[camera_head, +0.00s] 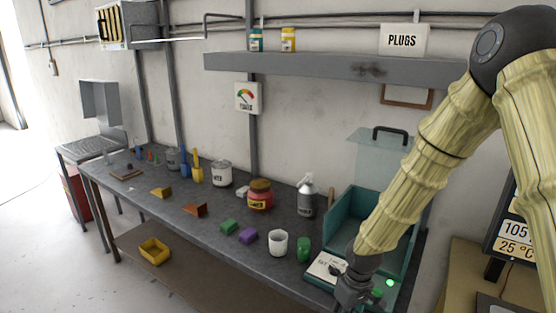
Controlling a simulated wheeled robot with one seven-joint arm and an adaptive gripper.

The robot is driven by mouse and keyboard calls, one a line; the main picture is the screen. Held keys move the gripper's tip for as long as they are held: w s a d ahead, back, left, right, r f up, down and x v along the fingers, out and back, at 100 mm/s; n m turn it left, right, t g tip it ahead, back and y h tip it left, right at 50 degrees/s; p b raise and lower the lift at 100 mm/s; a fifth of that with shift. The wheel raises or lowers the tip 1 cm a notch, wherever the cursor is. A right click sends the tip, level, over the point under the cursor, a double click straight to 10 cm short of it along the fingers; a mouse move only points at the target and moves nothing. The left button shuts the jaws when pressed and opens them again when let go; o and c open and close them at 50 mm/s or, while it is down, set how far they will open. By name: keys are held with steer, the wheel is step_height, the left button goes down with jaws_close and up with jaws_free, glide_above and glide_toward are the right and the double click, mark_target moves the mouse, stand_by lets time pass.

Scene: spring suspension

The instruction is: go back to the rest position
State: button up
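My gripper (352,290) is at the lower right, at the end of my bamboo-textured arm. It is over the front right of the dark workbench (190,225), beside a small white device with a black knob (326,268). The fingers are dark, small and partly cut off by the bottom edge. I cannot tell whether they are open or shut, or whether they touch anything. My forearm hides part of a teal open-lidded box (343,217) behind it.
Near the gripper stand a green cup (304,249), a white cup (278,243), and purple (248,236) and green (229,226) blocks. A red-yellow jar (260,196) and grey bottle (306,197) stand behind. A shelf (330,68) runs above. A screen (515,235) stands at right.

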steer(key=s+f+m+b, duration=0.1)
steer(key=s+f, duration=0.5)
steer(key=f, duration=0.2)
steer(key=s+f+m+b, duration=0.1)
steer(key=s+f+m, duration=0.1)
steer(key=s+f, duration=0.5)
steer(key=s+d+f+m+b, duration=0.1)
steer(key=s+d+f, duration=0.1)
steer(key=s+f, duration=0.4)
steer(key=s+d+f+m+h+b, duration=0.1)
steer(key=s+d+f+m+b, duration=0.1)
steer(key=s+f, duration=0.5)
steer(key=s, duration=0.4)
steer(key=shift+s+d, duration=0.35)
steer(key=shift+d, duration=0.05)
